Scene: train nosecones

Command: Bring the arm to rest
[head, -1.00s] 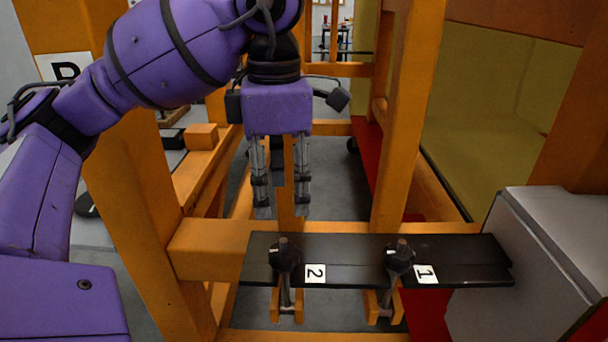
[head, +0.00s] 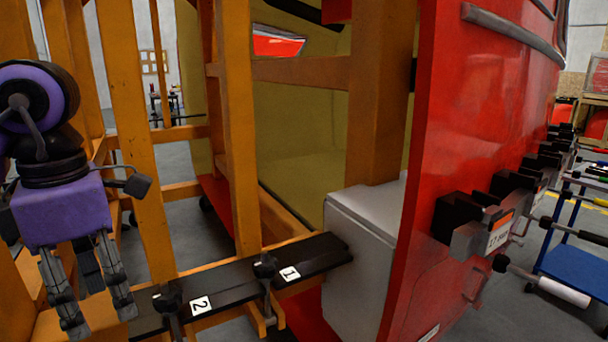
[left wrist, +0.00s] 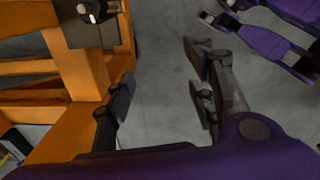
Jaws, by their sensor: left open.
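My left gripper (head: 100,312) hangs fingers down at the left edge of the head view, under its purple wrist. Its fingers are apart with nothing between them. In the left wrist view the open fingers (left wrist: 164,90) frame bare grey floor. To its right in the head view is a black shelf plate (head: 228,285) on the orange frame, with two dark clamp knobs beside labels 2 (head: 200,305) and 1 (head: 289,273). The rest of my left arm is mostly outside the head view.
Orange posts (head: 240,130) stand close by the left gripper. A grey box (head: 365,265) and a large red panel (head: 455,150) with black brackets (head: 458,216) fill the middle and right. A blue cart (head: 575,270) stands at far right.

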